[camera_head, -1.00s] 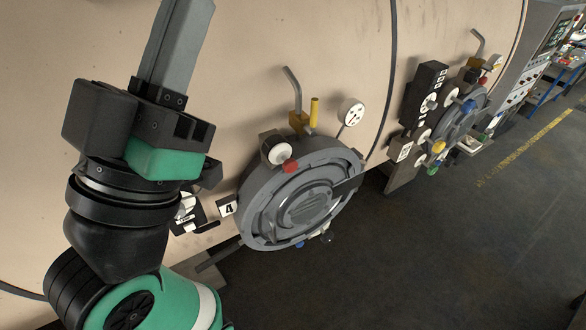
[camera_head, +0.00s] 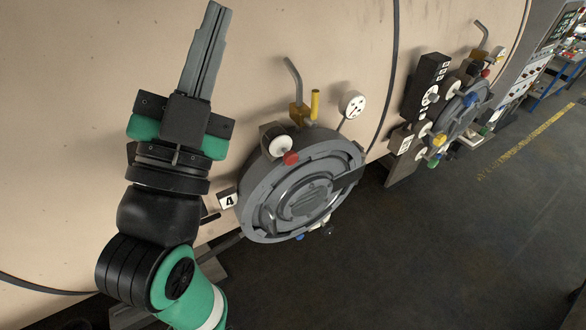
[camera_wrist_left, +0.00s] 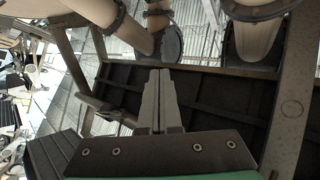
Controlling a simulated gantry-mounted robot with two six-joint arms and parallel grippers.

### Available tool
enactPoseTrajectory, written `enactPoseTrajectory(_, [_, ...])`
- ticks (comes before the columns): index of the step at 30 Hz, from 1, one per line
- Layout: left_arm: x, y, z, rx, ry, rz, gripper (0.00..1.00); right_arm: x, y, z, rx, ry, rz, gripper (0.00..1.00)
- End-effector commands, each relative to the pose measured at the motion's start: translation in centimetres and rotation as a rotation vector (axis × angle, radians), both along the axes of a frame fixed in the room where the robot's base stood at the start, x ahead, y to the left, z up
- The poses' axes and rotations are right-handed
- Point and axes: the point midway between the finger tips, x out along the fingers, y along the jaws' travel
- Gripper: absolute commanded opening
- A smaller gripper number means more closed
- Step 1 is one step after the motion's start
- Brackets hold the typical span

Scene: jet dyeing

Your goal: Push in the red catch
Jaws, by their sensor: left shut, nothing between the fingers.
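The red catch (camera_head: 291,158) is a small red block on the upper rim of the round grey door (camera_head: 300,190), beside a white round knob. My left gripper (camera_head: 218,8) is up and to the left of the catch, in front of the beige machine wall, with its fingers pointing up in the head view. Its fingers are shut with nothing between them, and they do not touch the catch. In the left wrist view the shut fingers (camera_wrist_left: 158,75) point toward overhead beams and pipes; the catch is not in that view. My right gripper is not in view.
A bent grey lever (camera_head: 293,82), a yellow handle (camera_head: 315,104) and a white gauge (camera_head: 353,104) stick out above the door. A label "4" (camera_head: 228,201) is at its left. A second door (camera_head: 462,110) with fittings is farther right. The dark floor is clear.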

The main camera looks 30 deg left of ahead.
Motion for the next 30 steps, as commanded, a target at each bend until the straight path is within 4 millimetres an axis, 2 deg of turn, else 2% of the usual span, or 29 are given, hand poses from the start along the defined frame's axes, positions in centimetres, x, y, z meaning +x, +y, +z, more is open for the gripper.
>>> enactPoseTrajectory(1, [2.1,0.0,-4.9,0.108,0.14,0.124,0.0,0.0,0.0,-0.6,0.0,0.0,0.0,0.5])
enactPoseTrajectory(2, [3.0,0.0,-8.0,0.188,0.229,0.2,0.0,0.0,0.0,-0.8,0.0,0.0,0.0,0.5])
enactPoseTrajectory(3, [4.0,-0.3,-12.1,0.293,0.343,0.28,0.0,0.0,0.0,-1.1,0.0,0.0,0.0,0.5])
enactPoseTrajectory(5, [4.8,-1.0,-18.1,0.446,0.496,0.364,0.0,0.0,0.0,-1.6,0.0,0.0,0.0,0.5])
enactPoseTrajectory(6, [4.9,-1.7,-21.9,0.535,0.582,0.394,0.0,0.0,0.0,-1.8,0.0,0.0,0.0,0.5])
enactPoseTrajectory(9, [4.2,-3.7,-29.5,0.67,0.719,0.39,0.0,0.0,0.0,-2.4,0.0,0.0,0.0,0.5])
enactPoseTrajectory(12, [3.4,-5.7,-33.6,0.729,0.773,0.336,0.0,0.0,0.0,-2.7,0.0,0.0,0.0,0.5])
enactPoseTrajectory(14, [3.1,-6.4,-34.5,0.743,0.781,0.317,0.0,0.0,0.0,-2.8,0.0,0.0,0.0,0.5])
enactPoseTrajectory(16, [3.0,-6.8,-34.5,0.745,0.777,0.309,0.0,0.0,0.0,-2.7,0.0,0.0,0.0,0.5])
enactPoseTrajectory(22, [4.0,-6.5,-34.3,0.741,0.777,0.312,0.0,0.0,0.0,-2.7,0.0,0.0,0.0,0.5])
enactPoseTrajectory(26, [6.0,-5.9,-34.2,0.739,0.777,0.314,0.0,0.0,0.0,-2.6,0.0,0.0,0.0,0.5])
enactPoseTrajectory(30, [8.9,-5.2,-34.1,0.737,0.777,0.312,0.0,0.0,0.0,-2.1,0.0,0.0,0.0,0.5])
